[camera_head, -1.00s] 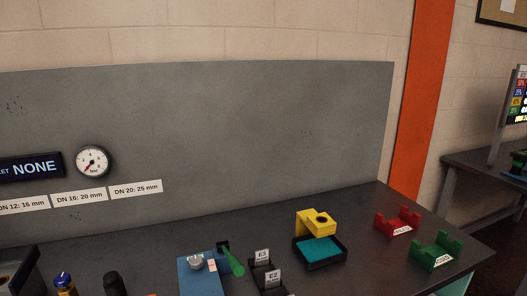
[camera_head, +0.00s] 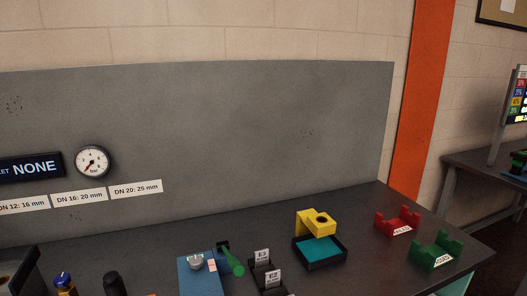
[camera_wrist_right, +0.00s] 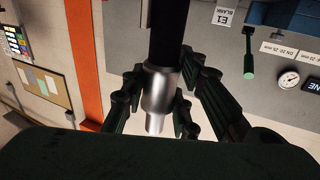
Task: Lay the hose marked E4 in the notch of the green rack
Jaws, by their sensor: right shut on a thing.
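The green rack (camera_head: 436,252) stands on the bench at the right in the head view, with an open notch between its raised ends and a white label on its front. In the right wrist view my right gripper (camera_wrist_right: 162,80) is shut on a black hose (camera_wrist_right: 167,30) with a silver end fitting (camera_wrist_right: 157,94). No mark can be read on this hose, so I cannot tell whether it is E4. Its far part is cut off by the picture edge. The head view shows neither gripper, and the green rack's notch looks empty.
A red rack (camera_head: 397,221) stands just behind the green one. A yellow block (camera_head: 318,222) stands at a black tray with a teal floor (camera_head: 322,250). Holders marked E3 (camera_head: 262,257) and E2 (camera_head: 274,278) and a blue block (camera_head: 197,274) stand left of it.

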